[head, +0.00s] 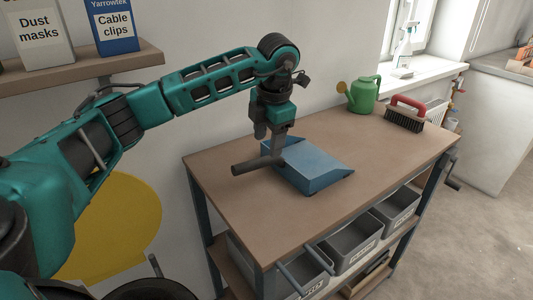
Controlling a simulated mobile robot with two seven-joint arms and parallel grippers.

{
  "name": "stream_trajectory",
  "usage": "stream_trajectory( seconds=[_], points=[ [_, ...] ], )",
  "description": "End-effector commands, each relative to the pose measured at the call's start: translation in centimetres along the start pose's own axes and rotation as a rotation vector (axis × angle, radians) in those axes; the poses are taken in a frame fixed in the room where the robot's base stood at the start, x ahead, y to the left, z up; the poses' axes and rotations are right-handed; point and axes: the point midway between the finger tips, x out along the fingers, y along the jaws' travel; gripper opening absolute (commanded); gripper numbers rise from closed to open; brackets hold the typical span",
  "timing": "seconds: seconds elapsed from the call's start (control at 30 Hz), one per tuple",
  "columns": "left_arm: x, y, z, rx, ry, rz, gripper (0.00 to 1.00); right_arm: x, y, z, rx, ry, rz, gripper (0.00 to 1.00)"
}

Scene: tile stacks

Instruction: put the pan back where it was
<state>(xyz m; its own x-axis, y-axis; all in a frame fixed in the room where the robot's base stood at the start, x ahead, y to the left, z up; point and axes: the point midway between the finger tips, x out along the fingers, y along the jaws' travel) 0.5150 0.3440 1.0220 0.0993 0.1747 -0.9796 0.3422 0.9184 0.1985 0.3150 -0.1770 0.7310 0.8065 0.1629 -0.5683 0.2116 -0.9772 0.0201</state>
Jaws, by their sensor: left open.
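The pan is a blue dustpan (312,168) with a dark round handle (250,166). It lies on the brown bench top (345,210), its handle pointing left and its wide edge to the right. My left gripper (277,152) points down at the place where the handle meets the pan. Its jaws are open, and its fingers hide part of that join. I cannot tell whether the fingers touch the pan. My right gripper is not in view.
A green watering can (363,95) and a red-handled brush (404,117) stand at the bench's back right. Grey bins (355,246) sit on the shelf below. A wall shelf (85,68) holds boxes at upper left. The bench's front and right are clear.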

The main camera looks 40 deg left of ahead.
Motion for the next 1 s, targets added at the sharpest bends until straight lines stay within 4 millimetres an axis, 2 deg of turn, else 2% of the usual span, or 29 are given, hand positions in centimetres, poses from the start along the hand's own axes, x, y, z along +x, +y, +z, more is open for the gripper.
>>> stream_trajectory(
  seconds=[0.03, 0.1, 0.3, 1.0],
  points=[
    [-1.2, 0.0, 0.1, 0.001, -0.005, 0.001, 0.57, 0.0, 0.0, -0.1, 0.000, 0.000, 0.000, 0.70],
    [-2.4, 0.0, 0.1, 0.001, -0.004, 0.001, 0.57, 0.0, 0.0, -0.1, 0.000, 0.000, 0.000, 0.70],
    [-4.3, 0.0, 0.1, 0.001, -0.001, 0.000, 0.57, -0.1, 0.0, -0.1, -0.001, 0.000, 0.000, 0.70],
    [-4.6, 0.0, 0.0, 0.001, 0.000, 0.000, 0.57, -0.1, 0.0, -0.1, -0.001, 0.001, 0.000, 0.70]
  ],
)
